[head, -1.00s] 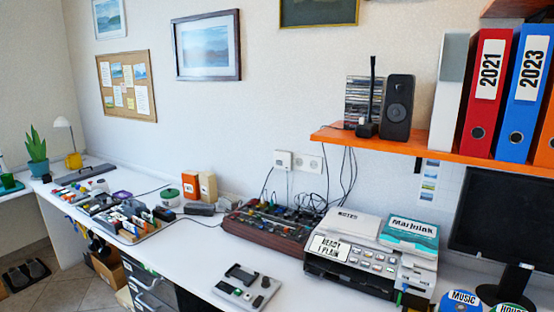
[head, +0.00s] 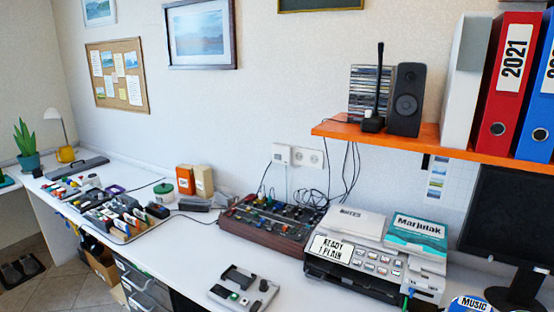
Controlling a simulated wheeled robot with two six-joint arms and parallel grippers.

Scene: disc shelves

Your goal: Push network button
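No button marked as network is legible in the head view. A white printer (head: 352,285) stands on the desk at lower right, with a panel of several small light buttons (head: 378,262) on its front. A black device with an upright antenna (head: 375,124) stands on the orange shelf, left of a black speaker. A small white box (head: 281,154) is on the wall beside a socket. A grey device (head: 243,289) with dark parts and a small green spot lies at the desk's front edge. Neither of my grippers is in view.
The orange shelf (head: 400,137) juts out above the printer and carries a speaker (head: 406,100), disc cases and binders (head: 502,82). A dark mixer-like box (head: 270,224) with cables sits behind the grey device. A monitor (head: 511,215) stands at right. White desk (head: 195,245) is bare left of the grey device.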

